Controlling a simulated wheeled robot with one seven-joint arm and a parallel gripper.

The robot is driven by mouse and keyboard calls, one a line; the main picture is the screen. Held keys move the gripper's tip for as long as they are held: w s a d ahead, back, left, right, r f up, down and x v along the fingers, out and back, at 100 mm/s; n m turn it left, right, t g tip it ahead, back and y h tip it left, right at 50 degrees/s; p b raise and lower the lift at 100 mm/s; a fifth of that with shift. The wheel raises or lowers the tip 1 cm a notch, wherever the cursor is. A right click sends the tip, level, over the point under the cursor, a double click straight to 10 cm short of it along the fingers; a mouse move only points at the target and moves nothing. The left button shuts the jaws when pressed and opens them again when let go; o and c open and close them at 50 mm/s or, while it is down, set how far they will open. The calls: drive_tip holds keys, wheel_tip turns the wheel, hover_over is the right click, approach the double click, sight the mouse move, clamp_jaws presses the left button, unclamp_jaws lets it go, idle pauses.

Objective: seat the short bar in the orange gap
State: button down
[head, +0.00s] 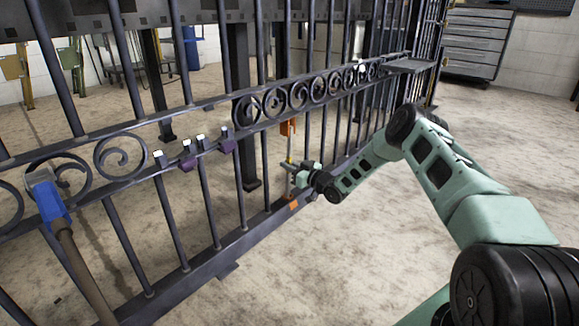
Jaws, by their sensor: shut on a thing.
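The gate (170,190) is dark metal with a band of scrolls and upright bars. Orange marks sit on it, an upper one (287,127) under the scroll band and a lower one (293,205) at the bottom rail. The short bar (289,151) is thin and grey and stands roughly upright between these marks. My gripper (296,180) is at its lower part, shut on it from the right. The gripper hides part of the bar. Whether the bar's ends touch the rails is too small to tell.
A blue-headed tool with a wooden handle (52,208) stands at the gate's left. Purple pieces (188,160) are on the gate's middle rail. A small shelf (405,65) juts out at the gate's far end. A drawer cabinet (475,42) stands behind. The floor right of the gate is clear.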

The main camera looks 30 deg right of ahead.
drive_tip(key=shift+w+a+f, duration=0.1)
drive_tip(key=shift+w+a, duration=0.15)
drive_tip(key=shift+w, duration=0.1)
idle(0.4)
drive_tip(key=c, duration=1.4)
unclamp_jaws()
drive_tip(key=shift+o, duration=0.2)
drive_tip(key=shift+d, duration=0.1)
drive_tip(key=p+v, duration=0.9)
drive_tip(key=v, duration=0.8)
drive_tip(key=shift+s+r, duration=0.2)
drive_tip(key=shift+r, duration=0.1)
